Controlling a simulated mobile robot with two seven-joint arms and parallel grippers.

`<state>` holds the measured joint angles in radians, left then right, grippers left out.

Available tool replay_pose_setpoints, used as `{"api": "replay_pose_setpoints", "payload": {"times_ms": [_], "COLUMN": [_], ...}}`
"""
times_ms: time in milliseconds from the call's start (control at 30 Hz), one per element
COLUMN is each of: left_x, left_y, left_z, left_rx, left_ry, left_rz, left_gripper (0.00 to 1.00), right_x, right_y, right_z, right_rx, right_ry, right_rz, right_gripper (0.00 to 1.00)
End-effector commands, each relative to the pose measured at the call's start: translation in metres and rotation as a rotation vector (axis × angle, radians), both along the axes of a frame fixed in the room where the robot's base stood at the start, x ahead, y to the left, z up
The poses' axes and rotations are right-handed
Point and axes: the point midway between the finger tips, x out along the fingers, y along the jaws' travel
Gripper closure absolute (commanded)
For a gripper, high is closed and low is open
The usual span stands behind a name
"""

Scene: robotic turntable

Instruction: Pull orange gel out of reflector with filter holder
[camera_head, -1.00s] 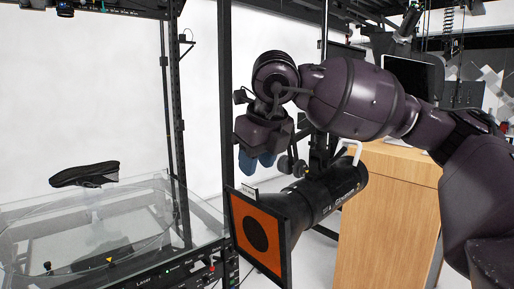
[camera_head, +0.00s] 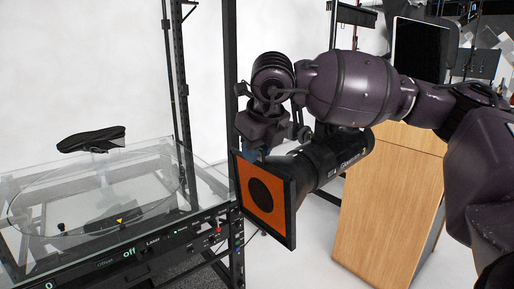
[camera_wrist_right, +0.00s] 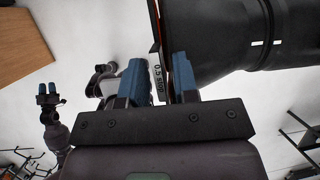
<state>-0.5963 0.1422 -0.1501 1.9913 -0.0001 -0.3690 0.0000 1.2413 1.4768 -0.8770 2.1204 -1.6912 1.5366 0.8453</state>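The orange gel (camera_head: 278,181) is a square sheet with a dark disc in its middle, in a black frame, the filter holder (camera_head: 291,215). It sits at the front of the black reflector (camera_head: 338,165). My right gripper (camera_head: 252,154) is at the holder's top edge. The reflector (camera_wrist_right: 235,35) is at upper right there. My left gripper (camera_wrist_right: 45,88) shows small at the left, its two fingertips apart.
A glass turntable (camera_head: 110,195) with a dark shoe (camera_head: 92,140) above it stands at left, with a control panel on its front. Black posts (camera_head: 180,90) rise behind it. A wooden cabinet (camera_head: 390,200) stands at right. Floor shows in front of the holder.

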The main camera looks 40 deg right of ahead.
Motion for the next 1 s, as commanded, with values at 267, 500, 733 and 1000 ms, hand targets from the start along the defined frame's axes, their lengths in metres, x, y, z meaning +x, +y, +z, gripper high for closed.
{"api": "replay_pose_setpoints", "payload": {"times_ms": [267, 500, 733, 1000], "left_x": [-0.003, -0.005, -0.004, 0.0], "left_y": [0.001, 0.001, 0.001, 0.0], "left_z": [-0.002, 0.0, 0.005, 0.012], "left_rx": [0.0, 0.001, 0.0, 0.001], "left_ry": [0.006, 0.009, 0.004, -0.005], "left_rz": [0.002, 0.003, 0.003, 0.001], "left_gripper": [0.57, 0.57, 0.57, 0.57], "right_x": [0.0, 0.0, 0.0, 0.0], "right_y": [0.0, 0.001, 0.001, 0.003], "right_z": [0.0, 0.005, 0.013, 0.021], "right_rx": [0.0, 0.0, 0.0, 0.001], "right_ry": [0.0, -0.001, -0.001, -0.002], "right_rz": [0.0, 0.0, 0.0, 0.001], "right_gripper": [1.0, 1.0, 1.0, 1.0]}}
